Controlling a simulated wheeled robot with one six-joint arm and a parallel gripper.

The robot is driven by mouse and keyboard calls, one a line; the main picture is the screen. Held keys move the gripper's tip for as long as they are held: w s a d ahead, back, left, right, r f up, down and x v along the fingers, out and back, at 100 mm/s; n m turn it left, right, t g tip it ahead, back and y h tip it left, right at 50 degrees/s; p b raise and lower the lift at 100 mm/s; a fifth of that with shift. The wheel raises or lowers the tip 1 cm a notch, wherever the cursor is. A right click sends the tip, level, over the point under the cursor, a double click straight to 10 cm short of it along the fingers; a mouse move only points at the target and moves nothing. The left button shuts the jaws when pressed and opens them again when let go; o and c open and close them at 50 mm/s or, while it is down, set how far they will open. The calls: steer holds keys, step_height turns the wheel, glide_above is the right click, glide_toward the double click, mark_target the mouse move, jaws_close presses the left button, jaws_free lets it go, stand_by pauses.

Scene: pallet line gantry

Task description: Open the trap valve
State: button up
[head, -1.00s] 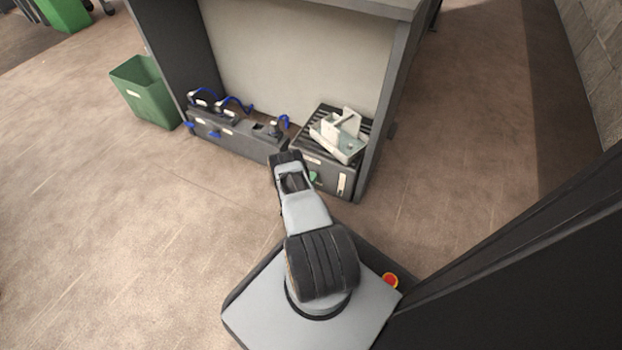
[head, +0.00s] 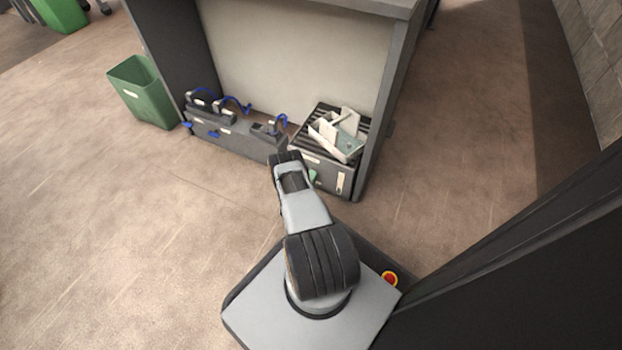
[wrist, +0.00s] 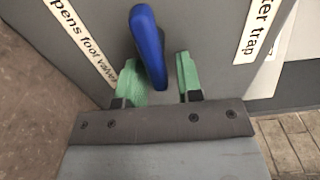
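A blue lever handle (wrist: 148,45) stands out from a dark grey panel (wrist: 205,30) in the wrist view. A label reading "...ter trap" (wrist: 258,30) is to its right, and one ending "...pens foot valve" (wrist: 85,42) to its left. My gripper (wrist: 158,80) is open, its green fingers on either side of the lever's near end. A gap shows on the right; contact on the left cannot be told. In the head view my gripper (head: 312,176) is mostly hidden behind my arm, at the front of a grey box (head: 325,180).
A white tray (head: 325,136) rests tilted on the grey box. To its left is a low dark unit (head: 240,143) with blue hoses. A bench side panel (head: 378,110) stands close on the right. A green bin (head: 145,95) is at the left. Open floor lies left of my base.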

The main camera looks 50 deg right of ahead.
steer(key=shift+o, duration=0.5)
steer(key=shift+w+a, duration=0.1)
steer(key=shift+a, duration=0.1)
steer(key=p+v, duration=0.4)
steer(key=v, duration=0.9)
steer(key=shift+a+p, duration=0.3)
steer(key=shift+p, duration=0.05)
